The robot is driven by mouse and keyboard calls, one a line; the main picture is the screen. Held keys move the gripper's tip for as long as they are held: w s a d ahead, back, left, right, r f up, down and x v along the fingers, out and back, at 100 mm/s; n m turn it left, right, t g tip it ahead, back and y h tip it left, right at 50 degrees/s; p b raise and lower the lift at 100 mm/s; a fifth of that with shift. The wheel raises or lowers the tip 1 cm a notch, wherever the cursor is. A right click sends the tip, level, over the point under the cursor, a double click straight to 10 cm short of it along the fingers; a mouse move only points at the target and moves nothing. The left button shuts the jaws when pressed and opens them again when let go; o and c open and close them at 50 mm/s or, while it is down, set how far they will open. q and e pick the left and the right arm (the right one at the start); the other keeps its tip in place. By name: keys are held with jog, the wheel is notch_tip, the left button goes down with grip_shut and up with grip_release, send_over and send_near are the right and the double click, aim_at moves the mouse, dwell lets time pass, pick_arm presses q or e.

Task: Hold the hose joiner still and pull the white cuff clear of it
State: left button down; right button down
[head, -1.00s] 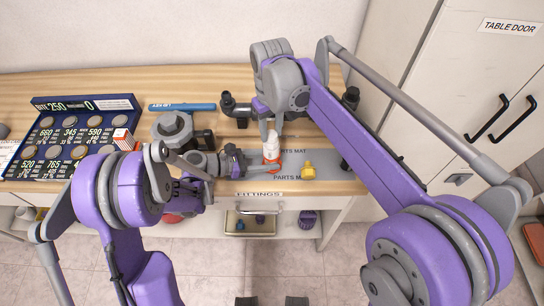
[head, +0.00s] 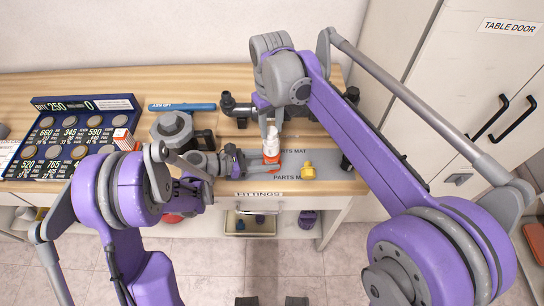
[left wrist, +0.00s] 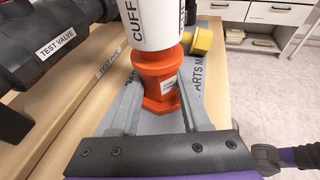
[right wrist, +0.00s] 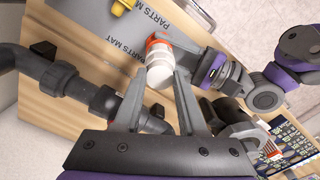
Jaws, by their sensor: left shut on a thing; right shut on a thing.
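The orange hose joiner (head: 271,165) stands on the grey parts mat, with the white cuff (head: 270,143) on its top end. In the left wrist view the joiner (left wrist: 158,82) sits between the fingers, and the labelled cuff (left wrist: 145,22) meets its top with no clear gap. My left gripper (head: 262,163) is shut on the joiner from the left. My right gripper (head: 268,122) is shut on the cuff from above. In the right wrist view the cuff (right wrist: 160,70) lies between the fingertips, with orange beyond it.
A yellow fitting (head: 307,170) stands right of the joiner on the parts mat (head: 330,168). Black valve pipework (right wrist: 75,85) runs close behind.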

jog(key=shift+r, duration=2.7)
pick_arm(q)
jog(key=shift+c, duration=1.5)
grip_release()
jog(key=v, duration=1.2)
jog(key=shift+s, duration=0.1)
pick_arm(e)
jog(key=shift+f, duration=0.1)
